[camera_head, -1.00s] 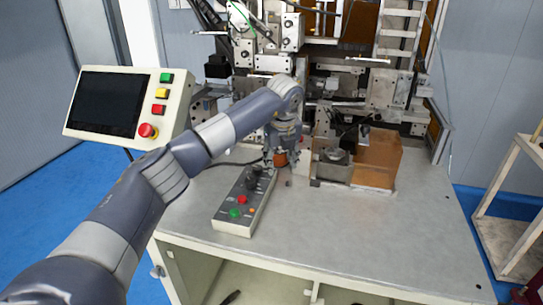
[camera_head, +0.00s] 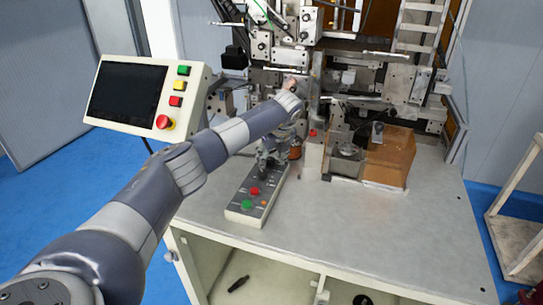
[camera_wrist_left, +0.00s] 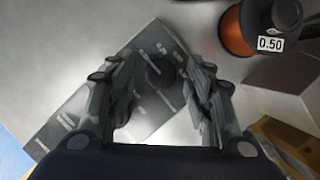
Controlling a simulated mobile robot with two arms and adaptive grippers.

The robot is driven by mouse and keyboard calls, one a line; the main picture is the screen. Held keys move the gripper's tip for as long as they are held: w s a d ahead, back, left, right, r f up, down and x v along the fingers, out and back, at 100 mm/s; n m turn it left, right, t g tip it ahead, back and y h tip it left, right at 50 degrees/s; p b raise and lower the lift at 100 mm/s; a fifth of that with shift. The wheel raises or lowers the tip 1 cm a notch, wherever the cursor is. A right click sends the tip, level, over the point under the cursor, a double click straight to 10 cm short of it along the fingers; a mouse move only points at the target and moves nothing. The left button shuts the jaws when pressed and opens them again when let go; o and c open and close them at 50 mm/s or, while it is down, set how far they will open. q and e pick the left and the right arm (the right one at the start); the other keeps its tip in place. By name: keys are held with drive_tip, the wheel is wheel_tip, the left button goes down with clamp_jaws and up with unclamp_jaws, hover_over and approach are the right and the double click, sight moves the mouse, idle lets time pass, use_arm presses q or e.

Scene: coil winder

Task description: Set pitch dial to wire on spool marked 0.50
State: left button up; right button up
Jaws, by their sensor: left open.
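The grey control box (camera_head: 246,208) lies on the bench with green and red buttons at its near end. Its dark round dial (camera_wrist_left: 160,72) shows in the left wrist view, between the fingers of my left gripper (camera_wrist_left: 156,82). The gripper (camera_head: 268,160) is open above the far end of the box in the head view; contact with the dial cannot be told. A copper wire spool (camera_wrist_left: 236,32) with a black top and a label reading 0.50 stands beside the box. It shows partly behind my arm in the head view (camera_head: 295,151). The dial's markings are too blurred to read. My right gripper is out of view.
The winding machine (camera_head: 345,85) rises behind the bench. A screen panel with buttons (camera_head: 128,92) is at the left. The bench top (camera_head: 370,220) is clear at the front right.

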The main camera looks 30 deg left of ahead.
use_arm(q)
drive_tip(key=shift+f, duration=0.1)
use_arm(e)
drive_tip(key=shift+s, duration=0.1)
use_arm(q)
drive_tip(key=c, duration=1.1)
drive_tip(key=shift+o, duration=0.2)
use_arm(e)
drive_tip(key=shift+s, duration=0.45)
